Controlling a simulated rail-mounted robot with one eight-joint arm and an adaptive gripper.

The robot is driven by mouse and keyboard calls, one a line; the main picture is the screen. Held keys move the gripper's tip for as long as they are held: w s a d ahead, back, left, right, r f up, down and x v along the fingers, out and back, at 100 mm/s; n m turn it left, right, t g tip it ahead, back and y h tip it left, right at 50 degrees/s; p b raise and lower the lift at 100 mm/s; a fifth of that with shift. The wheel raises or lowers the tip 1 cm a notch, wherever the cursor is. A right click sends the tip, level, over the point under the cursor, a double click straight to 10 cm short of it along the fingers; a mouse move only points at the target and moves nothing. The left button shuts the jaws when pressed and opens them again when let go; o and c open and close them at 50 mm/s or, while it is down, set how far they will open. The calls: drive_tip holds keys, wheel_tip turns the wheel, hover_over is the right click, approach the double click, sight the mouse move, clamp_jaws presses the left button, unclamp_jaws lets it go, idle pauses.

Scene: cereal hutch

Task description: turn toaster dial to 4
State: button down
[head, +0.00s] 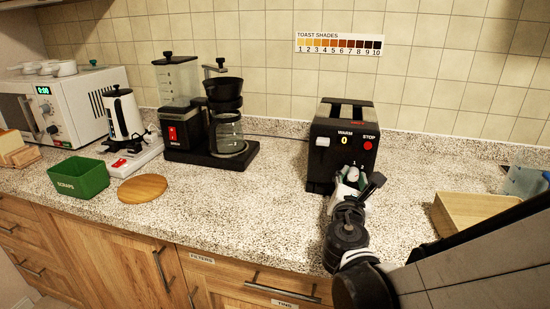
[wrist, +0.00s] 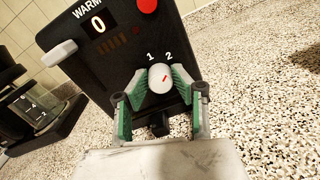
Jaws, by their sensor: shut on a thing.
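The black toaster (head: 322,160) stands on the counter, with its front towards me. Its display reads 0 under the word WARM. The round white dial (wrist: 160,77) sits low on the toaster's front, with a short red mark tilted up to the right. The numbers 1 and 2 show above it; its other numbers are hidden by my fingers. My gripper (head: 351,176) is at the dial, also seen in the wrist view (wrist: 161,82). Its green-padded fingers are shut on the dial from both sides.
A white lever (wrist: 59,53) and a red STOP button (head: 367,145) are on the toaster's front above the dial. The counter between the coffee maker and toaster is clear.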

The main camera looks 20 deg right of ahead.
drive_tip(key=shift+m, duration=0.3)
drive_tip(key=m, duration=0.8)
drive_tip(key=shift+m, duration=0.4)
drive_tip(key=m, duration=0.5)
drive_tip(key=shift+y, duration=0.3)
drive_tip(key=m, duration=0.4)
drive_tip(key=shift+m, duration=0.3)
drive_tip(key=c, duration=1.4)
unclamp_jaws()
drive_tip(key=shift+c, duration=0.2)
